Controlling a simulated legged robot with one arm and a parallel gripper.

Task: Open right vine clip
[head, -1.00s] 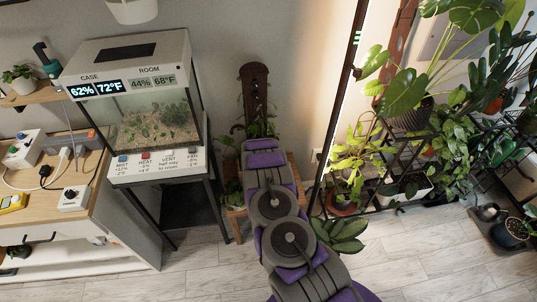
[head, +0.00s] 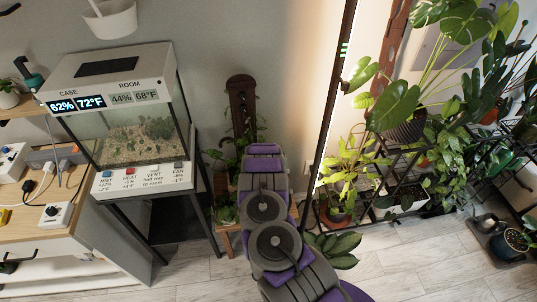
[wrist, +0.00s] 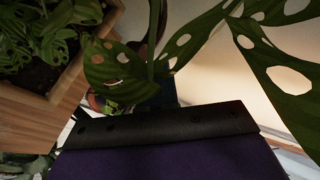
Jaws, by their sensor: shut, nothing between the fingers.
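My gripper (wrist: 162,122) fills the bottom of the wrist view, a black edge over a purple body, shut and empty. Vine leaves with holes (wrist: 120,70) hang just beyond it, and more large leaves (wrist: 290,75) spread at the right. In the head view, a dark brown upright plank (head: 242,105) stands against the wall behind a leafy plant (head: 218,160). My arm reaches toward that plant and hides my fingertips there. I cannot make out a vine clip in either view.
A wooden planter (wrist: 60,92) with soil is close at the left in the wrist view. In the head view, a terrarium (head: 140,135) stands left of my arm. A thin dark pole (head: 333,95) and a crowded plant rack (head: 400,160) stand right.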

